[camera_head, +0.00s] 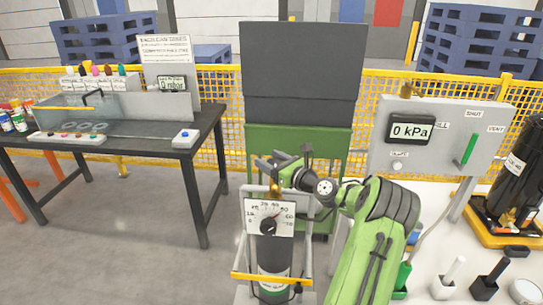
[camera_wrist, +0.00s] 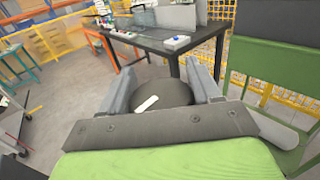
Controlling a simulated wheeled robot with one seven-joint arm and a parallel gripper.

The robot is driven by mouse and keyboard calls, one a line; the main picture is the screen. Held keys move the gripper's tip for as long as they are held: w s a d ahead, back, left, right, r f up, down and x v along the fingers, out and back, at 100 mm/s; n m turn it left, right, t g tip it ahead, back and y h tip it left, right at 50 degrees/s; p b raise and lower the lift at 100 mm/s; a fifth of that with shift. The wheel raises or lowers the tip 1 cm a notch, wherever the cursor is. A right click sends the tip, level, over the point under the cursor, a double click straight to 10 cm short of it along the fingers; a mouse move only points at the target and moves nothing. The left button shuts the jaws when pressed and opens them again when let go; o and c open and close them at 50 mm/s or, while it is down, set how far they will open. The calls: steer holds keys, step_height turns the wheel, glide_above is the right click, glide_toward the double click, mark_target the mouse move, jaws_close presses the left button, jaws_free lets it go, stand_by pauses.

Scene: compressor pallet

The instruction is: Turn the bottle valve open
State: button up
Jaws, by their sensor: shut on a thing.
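The bottle (camera_head: 273,254), dark with a green-and-white label, stands upright in a grey frame with a yellow bar. A white dial plate (camera_head: 256,216) with a black knob (camera_head: 270,225) is on the frame's front. My gripper (camera_head: 272,163) is above the bottle's top. In the wrist view, my gripper (camera_wrist: 163,84) has its two grey fingers on either side of a dark round handwheel (camera_wrist: 178,92) with a white mark (camera_wrist: 148,104). It is shut on this handwheel, which appears to be the bottle valve. The valve's stem is hidden in the wrist view.
A dark table (camera_head: 205,128) with a glass tank stands at left. A green cabinet (camera_head: 262,140) is behind the bottle. A grey panel (camera_head: 455,113) reading 0 kPa, with a green lever (camera_head: 468,149), is at right. Open floor lies left of the bottle.

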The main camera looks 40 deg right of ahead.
steer(key=n+y+p, duration=0.1)
steer(key=y+p, duration=0.1)
steer(key=n+y+p, duration=0.1)
steer(key=p, duration=0.1)
steer(key=shift+a+r+y+p, duration=0.1)
steer(key=shift+r+y+p, duration=0.25)
steer(key=shift+y+p, duration=0.05)
steer(key=shift+s+a+f+n+g+y+p, duration=0.1)
steer(key=shift+n+g+y+p, duration=0.4)
steer(key=shift+n+y+p, duration=0.45)
steer(key=n+y, duration=0.1)
steer(key=g+y, duration=0.1)
steer(key=y, duration=0.1)
steer(key=n+y+b, duration=0.1)
steer(key=shift+s+a+f+n+g, duration=0.1)
steer(key=shift+a+f+n+g, duration=0.15)
steer(key=shift+f+n+g, duration=0.15)
steer(key=shift+s+a+n+g+y+b, duration=0.1)
steer(key=shift+a+n+g+y+b, duration=0.05)
steer(key=shift+n+g+y+b, duration=0.95)
steer(key=shift+a+r+n+g+y, duration=0.1)
steer(key=shift+n+g+y, duration=0.25)
steer(key=shift+y, duration=0.3)
steer(key=o, duration=1)
steer(key=shift+c, duration=0.2)
